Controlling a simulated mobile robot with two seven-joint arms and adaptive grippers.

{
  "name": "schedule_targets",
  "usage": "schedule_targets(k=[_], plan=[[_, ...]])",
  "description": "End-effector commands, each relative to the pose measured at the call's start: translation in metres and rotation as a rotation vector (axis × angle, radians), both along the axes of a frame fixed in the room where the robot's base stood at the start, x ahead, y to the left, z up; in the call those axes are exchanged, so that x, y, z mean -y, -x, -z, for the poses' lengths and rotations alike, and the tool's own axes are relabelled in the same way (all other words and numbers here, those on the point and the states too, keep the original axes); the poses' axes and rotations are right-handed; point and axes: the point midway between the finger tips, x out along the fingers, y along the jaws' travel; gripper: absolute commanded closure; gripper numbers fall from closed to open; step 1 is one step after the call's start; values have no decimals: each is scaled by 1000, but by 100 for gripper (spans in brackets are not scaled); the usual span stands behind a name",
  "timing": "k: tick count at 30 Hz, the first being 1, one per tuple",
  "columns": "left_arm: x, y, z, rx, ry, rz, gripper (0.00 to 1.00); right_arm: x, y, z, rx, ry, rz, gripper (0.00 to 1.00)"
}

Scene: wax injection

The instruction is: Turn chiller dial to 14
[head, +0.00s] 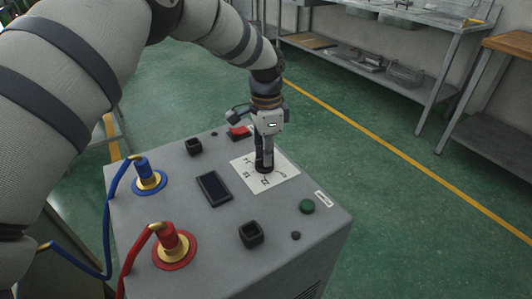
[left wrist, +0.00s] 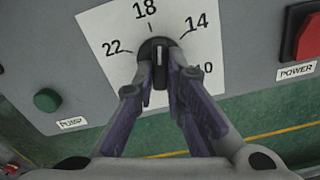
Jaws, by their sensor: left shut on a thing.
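The chiller dial is a black round knob (left wrist: 150,46) on a white scale plate (left wrist: 100,27), marked 22, 18, 14 and 10 in the left wrist view. A pale line on the knob points up, roughly between the 18 and 14 marks; its exact reading is hard to tell. My left gripper (left wrist: 162,72) is shut on the knob, with one finger on each side. In the head view my left gripper (head: 264,163) stands upright over the scale plate (head: 284,178), and its fingers hide most of the knob. My right gripper is not in view.
The grey chiller top (head: 215,240) carries a red power switch (left wrist: 308,40), a green pump button (head: 307,206), a dark display (head: 214,188), and blue (head: 149,181) and red (head: 174,249) hose fittings. A metal bench (head: 370,60) stands beyond open green floor.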

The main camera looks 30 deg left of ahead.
Motion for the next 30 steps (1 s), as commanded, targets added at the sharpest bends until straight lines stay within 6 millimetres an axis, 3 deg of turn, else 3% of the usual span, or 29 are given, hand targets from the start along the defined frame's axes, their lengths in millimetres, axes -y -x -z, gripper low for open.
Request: schedule_targets(k=[18,30], plan=[[1,3,1,-3,-1,543,100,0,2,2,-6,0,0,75],[1,4,1,-4,0,732,100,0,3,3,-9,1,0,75]])
